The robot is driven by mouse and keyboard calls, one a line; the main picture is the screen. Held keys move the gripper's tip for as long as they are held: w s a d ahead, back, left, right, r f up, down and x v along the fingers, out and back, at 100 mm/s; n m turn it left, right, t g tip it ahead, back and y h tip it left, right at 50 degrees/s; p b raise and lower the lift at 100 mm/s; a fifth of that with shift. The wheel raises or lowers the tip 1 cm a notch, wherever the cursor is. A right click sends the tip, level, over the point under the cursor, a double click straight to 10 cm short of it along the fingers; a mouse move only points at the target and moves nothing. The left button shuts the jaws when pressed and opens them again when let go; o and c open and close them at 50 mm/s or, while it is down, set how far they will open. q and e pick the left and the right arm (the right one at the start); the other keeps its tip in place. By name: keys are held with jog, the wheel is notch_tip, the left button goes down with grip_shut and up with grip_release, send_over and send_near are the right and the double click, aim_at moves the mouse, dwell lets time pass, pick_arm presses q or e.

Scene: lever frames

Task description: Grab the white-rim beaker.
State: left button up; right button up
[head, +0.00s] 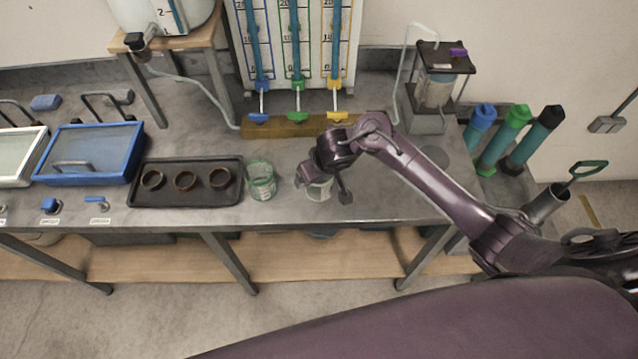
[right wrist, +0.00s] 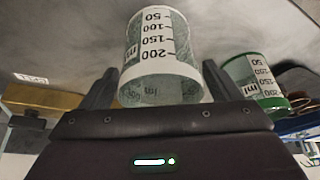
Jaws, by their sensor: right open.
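The white-rim beaker (head: 317,190) is a clear beaker standing on the grey bench, partly hidden by my right gripper in the head view. My right gripper (head: 322,186) is over it, with its jaws apart. In the right wrist view the white-rim beaker (right wrist: 158,50), with its black scale, appears upside down between the two open fingers of my right gripper (right wrist: 159,72). I cannot tell whether either finger touches it. My left gripper is not in view.
A green-rim beaker (head: 261,182) stands just left of the white-rim one. Left of that is a dark tray (head: 190,198) with three small brown bowls. A wooden block (head: 290,126) with coloured valves lies behind. The bench front edge is close.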

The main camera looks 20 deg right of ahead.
jog(key=shift+c, duration=0.2)
jog(key=c, duration=1)
jog(key=shift+r, duration=0.1)
